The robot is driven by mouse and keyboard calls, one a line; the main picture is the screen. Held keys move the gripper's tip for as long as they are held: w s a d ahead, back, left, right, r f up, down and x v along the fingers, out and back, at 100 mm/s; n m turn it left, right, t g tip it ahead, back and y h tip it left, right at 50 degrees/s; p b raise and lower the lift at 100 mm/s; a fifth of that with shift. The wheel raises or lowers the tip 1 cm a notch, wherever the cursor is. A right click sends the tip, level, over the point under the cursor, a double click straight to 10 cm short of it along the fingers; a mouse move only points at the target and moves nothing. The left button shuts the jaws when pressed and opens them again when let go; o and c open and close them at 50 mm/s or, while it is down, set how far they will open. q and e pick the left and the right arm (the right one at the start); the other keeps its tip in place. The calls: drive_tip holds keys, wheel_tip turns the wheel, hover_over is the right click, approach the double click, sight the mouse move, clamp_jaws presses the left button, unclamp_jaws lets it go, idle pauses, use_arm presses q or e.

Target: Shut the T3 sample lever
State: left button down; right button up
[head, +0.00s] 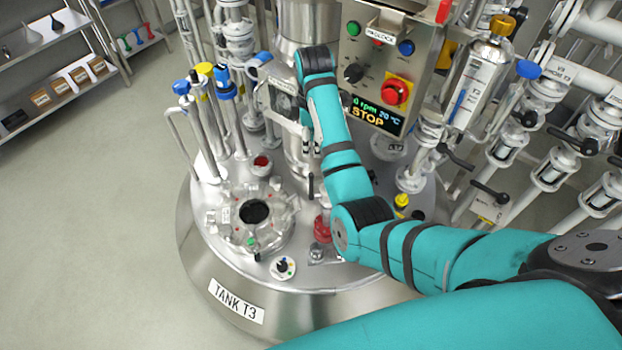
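The steel tank lid (340,265) carries a "TANK T3" label (236,301) on its front rim. My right gripper (310,150) points down beside the central steel column, a little above that handle in the picture. It is small and partly hidden by my forearm, so I cannot tell whether its fingers are open or touch anything. My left gripper is out of view.
A control box (385,75) with a "STOP" display stands behind my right arm. A round clamped port (254,212) sits at front left. Valves with black levers (490,192) crowd the right.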

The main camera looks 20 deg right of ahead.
sight(311, 174)
drive_tip(key=f, duration=0.5)
drive_tip(key=f+b, duration=0.1)
drive_tip(key=f, duration=1)
drive_tip(key=shift+w+a+f, duration=0.15)
drive_tip(key=shift+w+f, duration=0.05)
drive_tip(key=shift+w, duration=0.1)
drive_tip(key=shift+c, duration=0.5)
clamp_jaws()
